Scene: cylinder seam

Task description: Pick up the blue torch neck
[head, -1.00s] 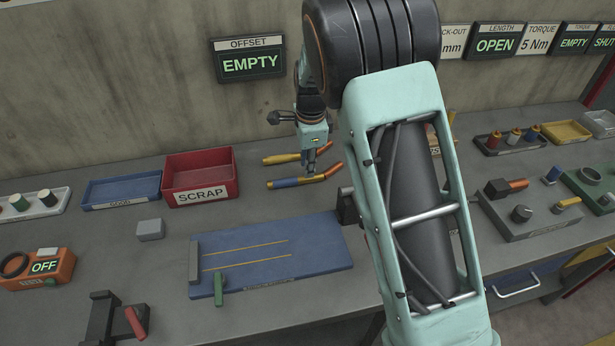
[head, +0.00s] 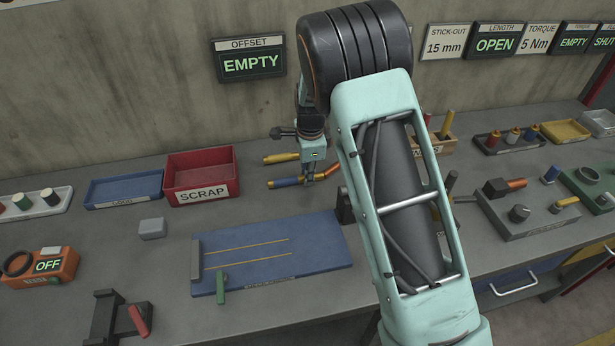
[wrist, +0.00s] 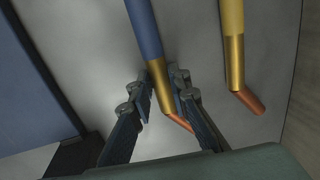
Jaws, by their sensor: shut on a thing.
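The blue torch neck (head: 287,183) lies on the grey bench in the head view, with a blue sleeve, a brass middle and a bent copper tip. It also shows in the wrist view (wrist: 146,30), running down between the fingers. My gripper (wrist: 161,80) points down and is shut on its brass part, just below the blue sleeve. In the head view my gripper (head: 309,178) covers part of the neck. I cannot tell any gap between neck and bench.
A yellow torch neck (wrist: 231,45) lies close beside the blue one, to its right in the wrist view. A red SCRAP bin (head: 201,194) and blue tray (head: 124,203) stand left. A blue fixture plate (head: 270,285) lies in front.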

